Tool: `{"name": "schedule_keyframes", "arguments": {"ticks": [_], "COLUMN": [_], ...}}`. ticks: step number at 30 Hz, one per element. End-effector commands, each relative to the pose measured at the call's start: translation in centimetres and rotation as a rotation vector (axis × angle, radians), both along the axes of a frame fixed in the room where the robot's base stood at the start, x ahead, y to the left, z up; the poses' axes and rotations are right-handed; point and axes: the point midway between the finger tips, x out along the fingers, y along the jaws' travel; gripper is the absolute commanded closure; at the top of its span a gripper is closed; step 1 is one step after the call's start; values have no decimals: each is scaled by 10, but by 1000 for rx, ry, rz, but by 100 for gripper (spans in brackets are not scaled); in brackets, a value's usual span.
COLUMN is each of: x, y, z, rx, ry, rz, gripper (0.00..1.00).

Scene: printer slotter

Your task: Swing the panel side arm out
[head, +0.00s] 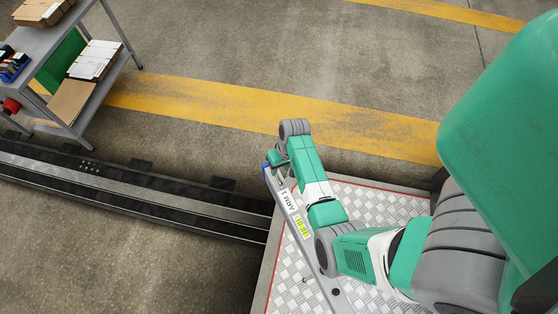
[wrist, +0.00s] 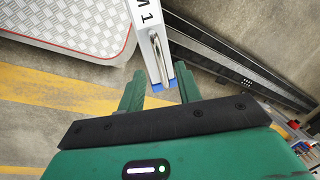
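The panel side arm is a light grey bar (head: 290,212) marked "ARM 1" with a yellow-green label. It runs beside my arm over the platform, and its far end is blue. In the wrist view the bar (wrist: 147,22) comes down from the top, with a metal pull handle (wrist: 160,66) near its blue end. My gripper (wrist: 158,72) is open, with one green finger on each side of the bar's end and handle. Gaps show on both sides, so the fingers look apart from the handle. In the head view my gripper (head: 272,160) is at the blue end, partly hidden.
A checker-plate platform (head: 375,207) with a red edge lies under the bar. A dark floor rail (head: 130,185) runs to the left. A grey cart (head: 100,98) with boxes and boards stands at upper left. The floor with yellow stripes (head: 230,103) is clear.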

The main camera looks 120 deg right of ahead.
Motion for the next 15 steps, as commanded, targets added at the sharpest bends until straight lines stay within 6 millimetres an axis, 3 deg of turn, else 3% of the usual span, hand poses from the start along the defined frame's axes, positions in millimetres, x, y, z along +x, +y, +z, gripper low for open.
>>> {"name": "schedule_keyframes", "arguments": {"ticks": [3, 6, 15], "x": [-4, -7, -8], "y": [0, 0, 0], "z": [23, 34, 38], "rx": [-2, -1, 0], "ry": [1, 0, 0], "rz": [1, 1, 0], "gripper": [66, 66, 66]}}
